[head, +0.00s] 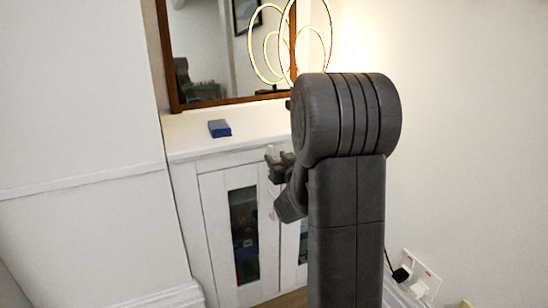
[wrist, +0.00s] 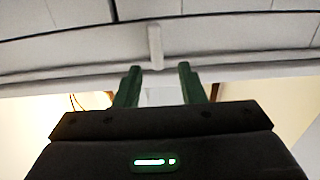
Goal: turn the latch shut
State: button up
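The latch (wrist: 155,45) is a small pale grey bar on the white cabinet front. In the wrist view it stands upright in the picture, just beyond my fingertips and roughly between them in line. My gripper (wrist: 158,68) is open, with its two dark green fingers apart and nothing held between them. Whether a finger touches the latch I cannot tell. In the head view my gripper (head: 270,158) is at the upper front of the white cabinet (head: 212,215), partly hidden by my arm. The latch is hard to make out there.
A blue box (head: 219,128) lies on the cabinet top. A wood-framed mirror (head: 163,50) and a lit ring lamp (head: 252,45) stand behind. Wall sockets (head: 422,283) with plugs are at lower right. A white wall panel (head: 80,150) fills the left.

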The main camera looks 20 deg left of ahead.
aim_at(271, 151)
jog(key=x, duration=0.2)
jog(key=shift+w+a, duration=0.15)
jog(key=shift+w, duration=0.3)
jog(key=shift+w+a+r, duration=0.1)
jog(key=shift+w+a, duration=0.1)
jog(key=shift+a, duration=0.15)
grip_shut()
